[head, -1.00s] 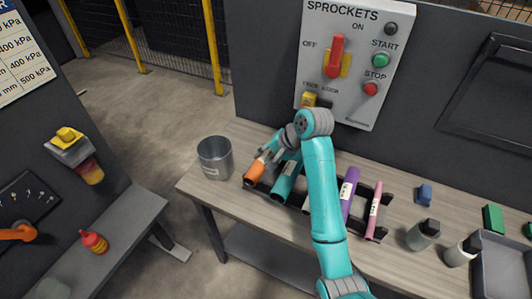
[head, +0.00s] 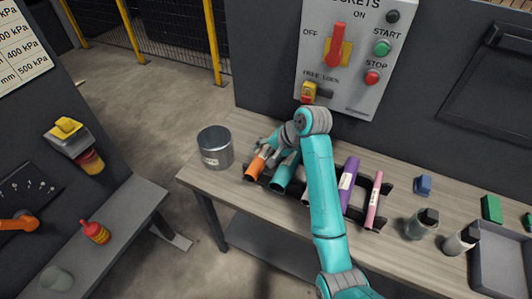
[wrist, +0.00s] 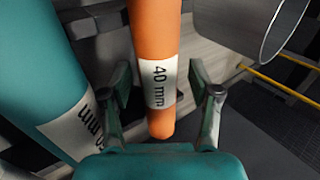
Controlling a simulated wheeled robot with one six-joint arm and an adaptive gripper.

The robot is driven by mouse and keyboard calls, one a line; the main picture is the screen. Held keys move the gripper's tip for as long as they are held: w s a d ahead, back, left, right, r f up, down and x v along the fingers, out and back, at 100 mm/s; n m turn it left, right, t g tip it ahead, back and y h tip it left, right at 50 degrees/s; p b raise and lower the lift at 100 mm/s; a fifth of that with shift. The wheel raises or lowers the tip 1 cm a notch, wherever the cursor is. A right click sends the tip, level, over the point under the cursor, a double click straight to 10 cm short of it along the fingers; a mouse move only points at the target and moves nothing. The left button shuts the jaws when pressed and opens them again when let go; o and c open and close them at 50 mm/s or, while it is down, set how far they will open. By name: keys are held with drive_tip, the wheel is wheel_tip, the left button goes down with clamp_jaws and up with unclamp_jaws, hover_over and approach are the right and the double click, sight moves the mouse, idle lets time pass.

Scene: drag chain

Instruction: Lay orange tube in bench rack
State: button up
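The orange tube (head: 258,163) lies at the left end of the dark bench rack (head: 383,205), beside a teal tube (head: 281,180). In the wrist view, the orange tube (wrist: 155,50) carries a white "40 mm" label. My gripper (wrist: 160,82) is open, with one finger on each side of the orange tube and visible gaps beside it. In the head view, my gripper (head: 268,147) is over the tube's far part and hides it. My arm hides the rack's middle.
A metal bin (head: 215,147) stands just left of the rack. A purple tube (head: 348,183) and a pink tube (head: 374,198) lie at the rack's right. Bottles (head: 421,223) and a grey tray (head: 503,258) stand farther right. The control panel (head: 350,60) rises behind.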

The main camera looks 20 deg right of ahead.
drive_tip(key=v, duration=0.7)
drive_tip(key=shift+r, duration=0.2)
drive_tip(key=shift+s, duration=0.1)
idle(0.7)
